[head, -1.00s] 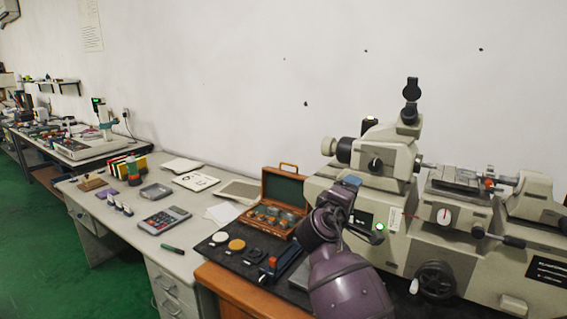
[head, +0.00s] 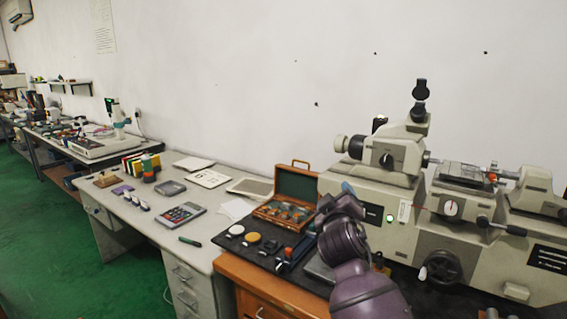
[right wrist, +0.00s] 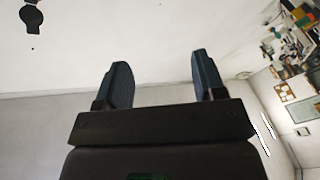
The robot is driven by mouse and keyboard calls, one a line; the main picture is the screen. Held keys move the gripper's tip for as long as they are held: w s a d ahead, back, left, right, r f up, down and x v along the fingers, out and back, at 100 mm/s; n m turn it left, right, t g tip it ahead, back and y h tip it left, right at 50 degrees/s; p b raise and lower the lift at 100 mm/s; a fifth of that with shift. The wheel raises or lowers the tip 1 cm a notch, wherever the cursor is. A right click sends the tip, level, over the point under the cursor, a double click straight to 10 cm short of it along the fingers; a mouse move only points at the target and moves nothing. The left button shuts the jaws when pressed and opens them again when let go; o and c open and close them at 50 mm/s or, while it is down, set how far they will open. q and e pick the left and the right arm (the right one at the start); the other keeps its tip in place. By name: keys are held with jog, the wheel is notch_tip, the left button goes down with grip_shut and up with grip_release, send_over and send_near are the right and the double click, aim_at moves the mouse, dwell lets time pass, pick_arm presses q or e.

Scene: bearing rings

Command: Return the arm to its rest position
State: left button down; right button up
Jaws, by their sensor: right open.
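My right arm comes in from the bottom of the head view as a purple forearm. My right gripper (right wrist: 158,82) shows in the right wrist view with its two dark fingers wide apart and nothing between them. The fingers point up toward bare wall. In the head view the right wrist is in front of the beige measuring machine (head: 388,160), beside the open wooden case (head: 298,182); the fingertips are hard to make out there. My left gripper is not in view.
A black mat (head: 240,248) holds a white disc (head: 236,230) and a yellow disc (head: 253,237). To its left a grey desk (head: 150,228) carries a calculator (head: 181,214) and papers. Open green floor (head: 50,240) lies at the left.

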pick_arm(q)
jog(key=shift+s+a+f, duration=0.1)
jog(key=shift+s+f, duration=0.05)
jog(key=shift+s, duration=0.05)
pick_arm(e)
jog(key=s+d+f+m+g, duration=0.2)
jog(key=s+d+f, duration=0.3)
jog(key=s+f, duration=0.7)
jog(key=s+d+f+m+g+y, duration=0.1)
jog(key=s+d+f, duration=0.4)
jog(key=s+f, duration=0.7)
jog(key=s+d+f+m+g+y, duration=0.1)
jog(key=s+d+f+m+g, duration=0.2)
jog(key=s+f, duration=1)
jog(key=shift+s+d+m+g, duration=0.3)
jog(key=shift+s+d+m, duration=0.15)
jog(key=shift+d, duration=0.75)
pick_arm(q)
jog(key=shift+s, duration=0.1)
